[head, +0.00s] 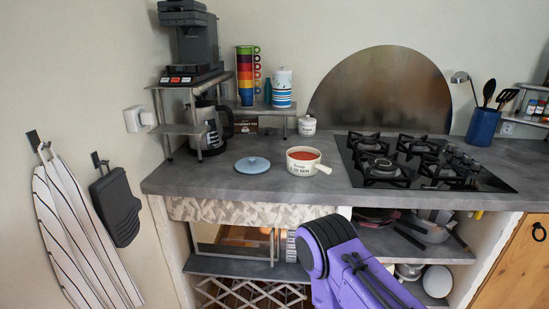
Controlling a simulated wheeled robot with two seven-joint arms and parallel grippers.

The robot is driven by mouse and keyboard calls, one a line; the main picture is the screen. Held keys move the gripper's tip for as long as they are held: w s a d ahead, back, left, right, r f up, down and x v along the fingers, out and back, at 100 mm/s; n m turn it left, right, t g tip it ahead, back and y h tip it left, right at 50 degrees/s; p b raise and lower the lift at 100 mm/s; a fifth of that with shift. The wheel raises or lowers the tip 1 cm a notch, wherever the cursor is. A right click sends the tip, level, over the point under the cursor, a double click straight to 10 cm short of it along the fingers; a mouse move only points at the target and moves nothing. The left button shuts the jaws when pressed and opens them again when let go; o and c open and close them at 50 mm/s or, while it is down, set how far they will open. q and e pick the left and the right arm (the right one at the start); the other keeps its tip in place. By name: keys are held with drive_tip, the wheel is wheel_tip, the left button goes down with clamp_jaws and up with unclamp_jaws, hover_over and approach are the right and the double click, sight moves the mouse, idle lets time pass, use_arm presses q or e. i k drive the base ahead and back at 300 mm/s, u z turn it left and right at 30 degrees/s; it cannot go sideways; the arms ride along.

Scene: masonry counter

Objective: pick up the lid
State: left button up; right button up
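A round light-blue lid (252,165) with a small knob on top lies flat on the grey counter (215,179), left of centre. Just right of it stands a small white saucepan (301,168) with red contents, open on top, its handle pointing to the lower right. The lid and the saucepan are apart. No gripper shows in the head view. Only a purple link of one of my arms is seen, low in front of the counter, so I cannot tell what either gripper holds.
A black gas hob (345,168) fills the counter to the right. A small metal shelf (170,129) with a coffee machine (190,45) and a glass carafe (213,134) stand at the left. A small white jar (307,125) is behind the saucepan. The counter around the lid is clear.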

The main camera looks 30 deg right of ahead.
sight(250, 165)
drive_tip(key=z, duration=0.65)
drive_tip(key=i, duration=0.75)
drive_tip(key=z, duration=0.8)
